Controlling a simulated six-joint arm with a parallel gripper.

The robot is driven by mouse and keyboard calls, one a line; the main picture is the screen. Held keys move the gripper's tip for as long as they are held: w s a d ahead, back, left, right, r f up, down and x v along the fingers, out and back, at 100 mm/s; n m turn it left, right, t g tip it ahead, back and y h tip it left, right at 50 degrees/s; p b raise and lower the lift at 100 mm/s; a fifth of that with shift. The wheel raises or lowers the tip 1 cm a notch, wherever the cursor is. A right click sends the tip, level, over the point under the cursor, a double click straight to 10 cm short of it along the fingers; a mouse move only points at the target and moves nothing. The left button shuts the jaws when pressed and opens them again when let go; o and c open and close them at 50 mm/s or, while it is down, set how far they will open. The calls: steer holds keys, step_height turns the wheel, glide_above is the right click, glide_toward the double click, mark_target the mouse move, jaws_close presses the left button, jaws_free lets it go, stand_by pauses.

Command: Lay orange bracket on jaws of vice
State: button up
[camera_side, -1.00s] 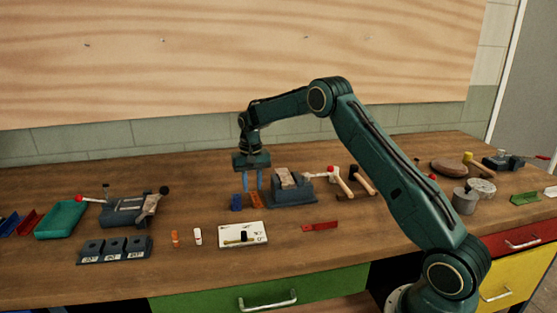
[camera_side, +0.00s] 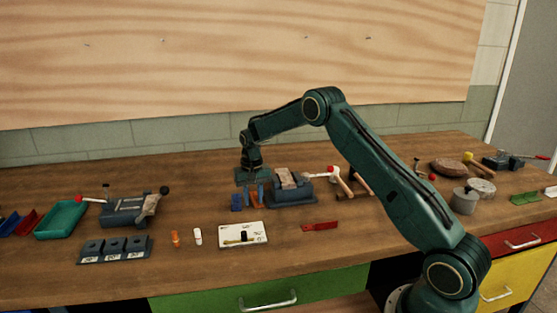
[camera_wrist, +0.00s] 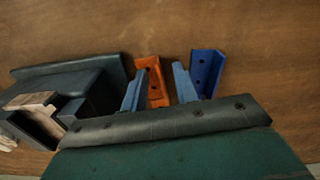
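The orange bracket (camera_wrist: 152,82) is an angled piece with holes, standing on the bench. In the side view the orange bracket (camera_side: 254,201) is partly hidden by the fingers. My gripper (camera_wrist: 158,88) is open, low over the bench, with its two light blue fingers on either side of the orange bracket. A gap shows at the right finger; the left finger is close to the bracket, and I cannot tell if it touches. The vice (camera_side: 292,197) stands just right of my gripper with light-coloured blocks at its top. It also shows at the left in the wrist view (camera_wrist: 85,77).
A blue bracket (camera_wrist: 207,70) stands close beside the right finger in the wrist view. A white card (camera_side: 243,235) with a small tool lies in front. A red bracket (camera_side: 320,226) and hammers (camera_side: 340,183) lie to the right. A second clamp-like fixture (camera_side: 125,211) stands left.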

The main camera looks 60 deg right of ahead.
mark_target(253, 200)
jaws_close()
steer(key=shift+r, duration=0.1)
step_height(253, 200, up, 20)
stand_by(0.9)
steer(key=shift+d, duration=0.1)
stand_by(0.4)
steer(key=s+d+f+m, duration=0.1)
steer(key=s+d+f, duration=0.4)
steer(key=s+d, duration=0.1)
steer(key=shift+s+d+f, duration=0.35)
steer(key=shift+s+d, duration=0.05)
steer(key=shift+d, duration=0.15)
